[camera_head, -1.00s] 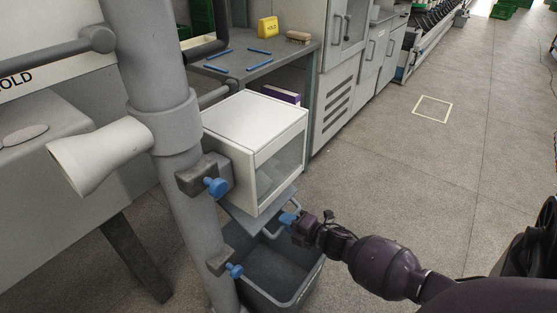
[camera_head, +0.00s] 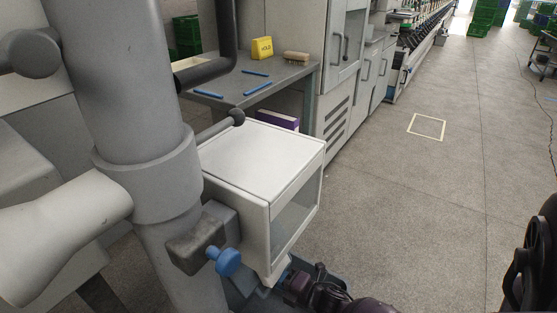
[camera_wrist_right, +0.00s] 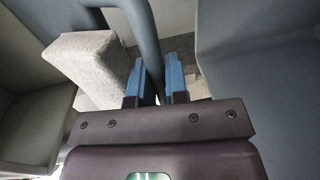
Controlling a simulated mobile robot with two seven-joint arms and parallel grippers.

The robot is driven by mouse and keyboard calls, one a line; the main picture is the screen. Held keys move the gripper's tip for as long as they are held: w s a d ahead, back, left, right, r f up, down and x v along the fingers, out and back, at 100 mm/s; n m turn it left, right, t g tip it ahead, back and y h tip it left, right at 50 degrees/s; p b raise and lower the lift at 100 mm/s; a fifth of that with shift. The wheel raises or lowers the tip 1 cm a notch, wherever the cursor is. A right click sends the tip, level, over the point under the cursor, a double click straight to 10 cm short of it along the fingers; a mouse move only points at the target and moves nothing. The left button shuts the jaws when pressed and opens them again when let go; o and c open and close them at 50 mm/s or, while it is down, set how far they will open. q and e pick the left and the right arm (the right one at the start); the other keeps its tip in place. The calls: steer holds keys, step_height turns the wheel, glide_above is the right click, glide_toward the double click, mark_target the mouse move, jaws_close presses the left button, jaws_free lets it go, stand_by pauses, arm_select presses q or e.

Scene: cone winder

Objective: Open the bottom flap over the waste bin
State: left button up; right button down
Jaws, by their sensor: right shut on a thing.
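The white box (camera_head: 262,172) with a clear front window stands in the middle of the head view. The bottom flap under it is mostly out of sight there. My right gripper (camera_head: 286,277) is at the box's lower front corner, at the bottom edge of the picture. In the right wrist view its blue fingers (camera_wrist_right: 160,82) are shut on a blue-grey bar, the flap's handle (camera_wrist_right: 149,48), which runs between them. A dark blue-grey part, perhaps the waste bin (camera_head: 242,291), shows below the box, mostly cut off. My left gripper is not in view.
Behind is a grey table (camera_head: 225,83) with blue rods, a yellow block (camera_head: 262,48) and a brush (camera_head: 297,58). The floor to the right is open.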

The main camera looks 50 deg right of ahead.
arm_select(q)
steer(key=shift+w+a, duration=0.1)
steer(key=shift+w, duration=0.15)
arm_select(e)
steer(key=shift+w+a+f+t, duration=0.1)
steer(key=shift+w+f+t, duration=0.35)
steer(key=shift+w, duration=0.1)
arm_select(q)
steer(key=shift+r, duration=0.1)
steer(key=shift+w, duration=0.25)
arm_select(e)
steer(key=c, duration=1.1)
jaws_free()
steer(key=shift+c, duration=0.2)
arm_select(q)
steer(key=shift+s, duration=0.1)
